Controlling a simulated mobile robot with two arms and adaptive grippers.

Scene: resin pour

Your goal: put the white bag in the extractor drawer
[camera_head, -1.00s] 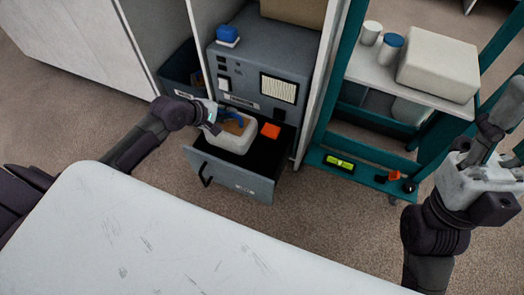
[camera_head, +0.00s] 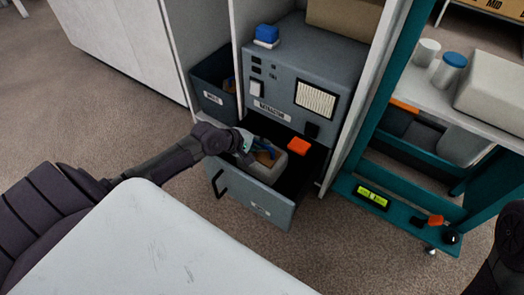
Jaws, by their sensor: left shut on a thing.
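The extractor drawer (camera_head: 255,206) is pulled out below the grey machine, its grey front with a black handle facing the white worktop. The white bag (camera_head: 266,173), a pale squarish thing with a brown top, sits inside the drawer opening at its left part. Something blue shows over its top. My left gripper (camera_head: 247,156) is at the bag's upper left side, shut on it; the fingertips are partly hidden. Whether the bag touches the drawer floor I cannot tell. Of my right arm only a dark part shows at the lower right edge; its gripper is out of view.
An orange block (camera_head: 299,146) lies at the drawer's back right. The grey extractor (camera_head: 290,75) stands above, with a blue-and-white item (camera_head: 267,36) on top. A dark bin (camera_head: 214,83) is to the left. A teal cart (camera_head: 408,215) stands right; the white worktop (camera_head: 150,250) is in front.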

